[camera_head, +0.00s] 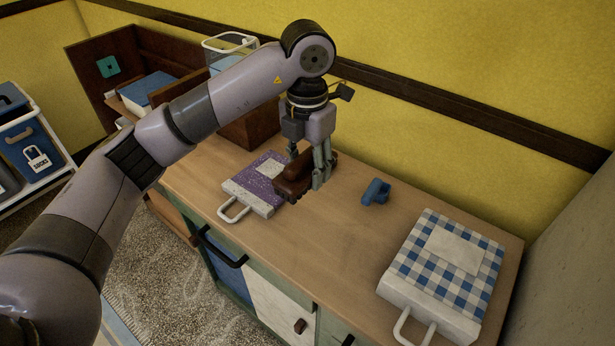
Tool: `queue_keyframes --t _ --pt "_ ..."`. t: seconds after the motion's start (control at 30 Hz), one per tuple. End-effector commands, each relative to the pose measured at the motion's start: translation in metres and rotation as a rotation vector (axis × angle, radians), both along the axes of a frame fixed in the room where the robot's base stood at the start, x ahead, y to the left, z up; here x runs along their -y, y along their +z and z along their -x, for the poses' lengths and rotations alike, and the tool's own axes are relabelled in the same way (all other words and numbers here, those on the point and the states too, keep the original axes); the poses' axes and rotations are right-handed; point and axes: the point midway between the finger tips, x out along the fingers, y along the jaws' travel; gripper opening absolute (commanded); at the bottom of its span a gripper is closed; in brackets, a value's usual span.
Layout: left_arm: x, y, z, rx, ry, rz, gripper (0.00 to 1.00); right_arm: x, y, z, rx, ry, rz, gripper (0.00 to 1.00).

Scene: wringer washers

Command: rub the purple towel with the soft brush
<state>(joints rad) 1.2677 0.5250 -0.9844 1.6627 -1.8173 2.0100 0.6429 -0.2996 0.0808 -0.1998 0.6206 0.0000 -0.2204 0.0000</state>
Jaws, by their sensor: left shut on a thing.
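The purple towel (248,187) lies flat on the wooden counter, with a pale patch on top and a white handle at its front edge. My left gripper (311,180) points down just right of the towel. It is shut on the brown brush (292,188). The brush is at the towel's right edge and overlaps it in the picture; I cannot tell whether they touch. My right gripper is not in view.
A small blue object (376,192) lies on the counter (330,240) right of the gripper. A blue-checked cloth on a white handled board (443,272) lies at the right end. Wooden boxes and a clear container (231,52) stand behind my arm. The front middle counter is clear.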

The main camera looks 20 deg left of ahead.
Motion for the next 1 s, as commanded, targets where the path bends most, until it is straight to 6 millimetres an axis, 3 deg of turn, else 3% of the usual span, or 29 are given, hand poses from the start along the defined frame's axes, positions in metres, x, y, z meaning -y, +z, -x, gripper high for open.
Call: queue_keyframes --t 0.8,1.0 --pt "0.0 0.07 0.0 0.001 0.001 0.0 0.1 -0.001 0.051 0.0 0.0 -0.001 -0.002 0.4" --pt "0.0 0.075 0.0 -0.001 0.001 0.0 0.1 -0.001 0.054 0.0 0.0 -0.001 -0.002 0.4"
